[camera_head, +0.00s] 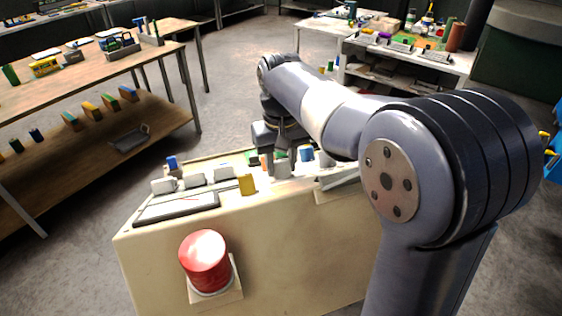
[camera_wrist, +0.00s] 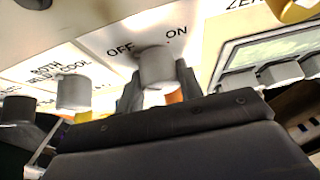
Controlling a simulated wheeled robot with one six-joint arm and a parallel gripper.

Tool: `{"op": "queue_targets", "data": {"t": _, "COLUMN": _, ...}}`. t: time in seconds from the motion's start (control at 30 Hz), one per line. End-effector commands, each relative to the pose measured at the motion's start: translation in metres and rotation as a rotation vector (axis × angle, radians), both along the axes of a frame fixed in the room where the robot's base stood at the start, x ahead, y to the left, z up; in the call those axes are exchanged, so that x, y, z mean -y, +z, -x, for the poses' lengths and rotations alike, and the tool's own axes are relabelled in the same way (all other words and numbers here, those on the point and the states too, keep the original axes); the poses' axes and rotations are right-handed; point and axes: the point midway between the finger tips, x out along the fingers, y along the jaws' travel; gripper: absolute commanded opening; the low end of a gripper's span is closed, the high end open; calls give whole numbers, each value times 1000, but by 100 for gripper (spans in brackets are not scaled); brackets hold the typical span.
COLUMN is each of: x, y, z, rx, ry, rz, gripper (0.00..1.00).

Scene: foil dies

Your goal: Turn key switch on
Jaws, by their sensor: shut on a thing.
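The key switch (camera_wrist: 157,64) is a grey knob on a pale panel, under the printed words OFF and ON in the wrist view. My gripper (camera_wrist: 158,92) has its dark fingers on either side of the knob and is shut on it. Which mark the knob points to I cannot tell. In the head view my gripper (camera_head: 281,158) reaches down to the far part of the cream console (camera_head: 290,240), where the arm and fingers partly hide the controls.
A big red button (camera_head: 205,260) sits on the console's front face. A dark-framed panel (camera_head: 178,207) lies on its top left, near grey knobs and a yellow block (camera_head: 247,184). Another grey knob (camera_wrist: 73,92) is left of my fingers. A wooden workbench (camera_head: 80,85) stands at left.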

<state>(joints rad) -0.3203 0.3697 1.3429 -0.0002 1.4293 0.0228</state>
Motion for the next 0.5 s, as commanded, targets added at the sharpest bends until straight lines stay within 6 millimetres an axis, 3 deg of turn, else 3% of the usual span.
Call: {"op": "queue_targets", "data": {"t": 0.5, "x": -2, "y": 2, "z": 0, "rx": 23, "ry": -111, "rz": 77, "gripper": 12}}
